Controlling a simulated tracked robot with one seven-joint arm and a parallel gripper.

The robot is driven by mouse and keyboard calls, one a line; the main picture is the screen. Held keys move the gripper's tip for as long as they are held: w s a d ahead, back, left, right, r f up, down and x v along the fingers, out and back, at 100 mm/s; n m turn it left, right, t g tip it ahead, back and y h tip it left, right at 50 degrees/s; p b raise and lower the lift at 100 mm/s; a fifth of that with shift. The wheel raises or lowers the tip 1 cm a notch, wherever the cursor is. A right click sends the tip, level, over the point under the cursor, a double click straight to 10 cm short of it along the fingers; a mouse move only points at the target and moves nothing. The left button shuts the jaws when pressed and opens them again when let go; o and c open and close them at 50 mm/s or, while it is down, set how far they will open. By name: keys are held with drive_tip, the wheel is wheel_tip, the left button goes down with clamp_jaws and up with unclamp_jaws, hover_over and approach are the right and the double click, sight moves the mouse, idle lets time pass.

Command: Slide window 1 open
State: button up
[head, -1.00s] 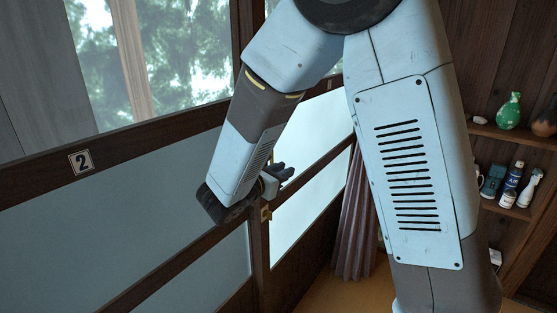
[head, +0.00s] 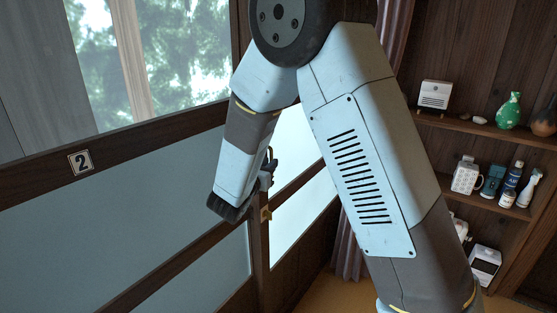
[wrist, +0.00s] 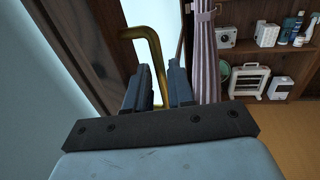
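Window panel 2, with its number plate (head: 81,162), fills the left of the head view. Beyond it, partly behind my arm, is a bright pane (head: 300,150) in a dark frame; no number 1 is visible on it now. A bent brass handle (wrist: 150,45) stands ahead of my gripper in the wrist view. My gripper (wrist: 160,75) is open, its two dark fingers apart, and the handle's bar runs down in the gap between them. I cannot tell whether they touch it. In the head view my gripper (head: 267,168) is partly hidden at the window's dark post.
A small brass fitting (head: 265,214) sits on the post below my gripper. A purple curtain (wrist: 207,50) hangs just right of the gripper. Wooden shelves (head: 480,125) with bottles and small appliances stand at the right. The floor (wrist: 285,120) in front of them is clear.

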drive_tip(key=shift+x, duration=2.15)
drive_tip(key=shift+c, duration=0.5)
clamp_jaws()
